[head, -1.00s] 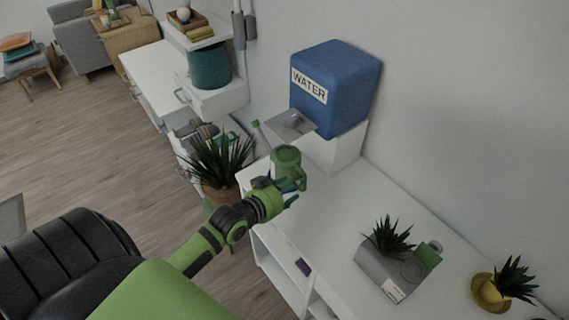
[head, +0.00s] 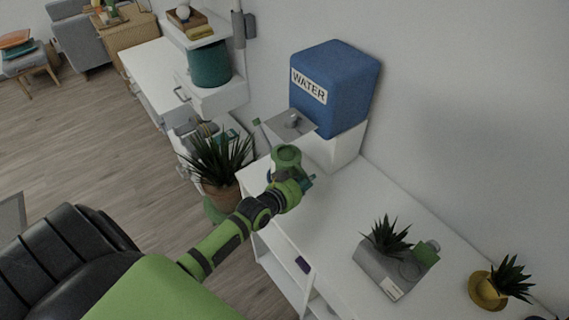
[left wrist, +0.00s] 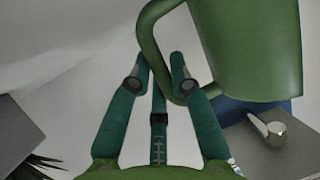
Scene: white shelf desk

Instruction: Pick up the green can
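The green can (head: 287,157) looks like a large mug with a loop handle. In the head view it is by the left end of the white desk, below the water box's spout. In the left wrist view the can (left wrist: 248,45) fills the upper right, with its handle (left wrist: 148,42) curving down by my fingertips. My left gripper (head: 296,182) is just in front of the can. In the left wrist view its teal fingers (left wrist: 157,78) lean inward with the handle by their tips. Whether they grip it is unclear. My right gripper is not in view.
A blue water box (head: 335,85) on a white stand is behind the can, with a metal tap (left wrist: 272,128) close by. A potted plant (head: 220,160) stands left of the desk. A grey planter (head: 390,270) and a yellow pot (head: 486,290) are at the right. The desk middle is clear.

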